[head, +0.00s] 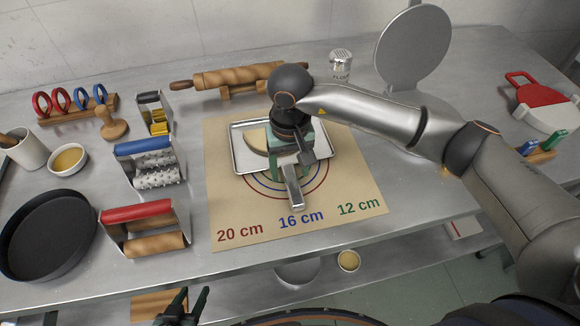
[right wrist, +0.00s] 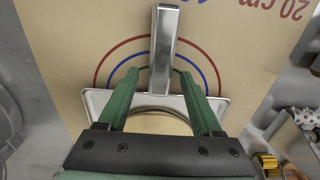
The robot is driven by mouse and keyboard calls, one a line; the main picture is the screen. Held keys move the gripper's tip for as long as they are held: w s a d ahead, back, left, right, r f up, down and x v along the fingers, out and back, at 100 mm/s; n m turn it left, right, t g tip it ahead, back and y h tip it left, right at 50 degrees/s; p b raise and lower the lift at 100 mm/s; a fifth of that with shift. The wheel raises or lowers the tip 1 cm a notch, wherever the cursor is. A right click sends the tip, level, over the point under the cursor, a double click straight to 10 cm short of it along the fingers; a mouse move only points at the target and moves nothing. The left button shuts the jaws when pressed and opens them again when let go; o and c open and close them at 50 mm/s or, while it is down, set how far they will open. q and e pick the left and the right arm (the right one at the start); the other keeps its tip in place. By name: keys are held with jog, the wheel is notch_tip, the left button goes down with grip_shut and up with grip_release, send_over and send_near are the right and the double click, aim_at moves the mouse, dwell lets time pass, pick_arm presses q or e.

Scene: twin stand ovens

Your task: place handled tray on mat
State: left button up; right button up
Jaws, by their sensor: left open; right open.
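The handled tray (head: 238,150) is a shallow metal tray lying on the tan mat (head: 225,212), over its printed rings. Its flat metal handle (head: 294,198) points toward the front edge of the table. A round tan piece (head: 257,140) lies in the tray, partly hidden by my right arm. My right gripper (right wrist: 159,74) is open above the tray, with one green finger on each side of the handle (right wrist: 163,45). I cannot tell whether the fingers touch it. My left gripper (head: 194,294) is open and empty at the bottom, in front of the table.
Rollers with blue (head: 145,147) and red (head: 137,211) tops and a dark round pan (head: 47,235) stand left of the mat. A rolling pin (head: 225,77) lies behind it. A flour shaker (head: 341,66) and an upright metal disc (head: 413,48) stand behind right.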

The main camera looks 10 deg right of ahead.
notch_tip(320, 180, up, 12)
jog(key=b, duration=0.1)
jog(key=shift+f+b, duration=0.15)
jog(key=shift+b, duration=0.25)
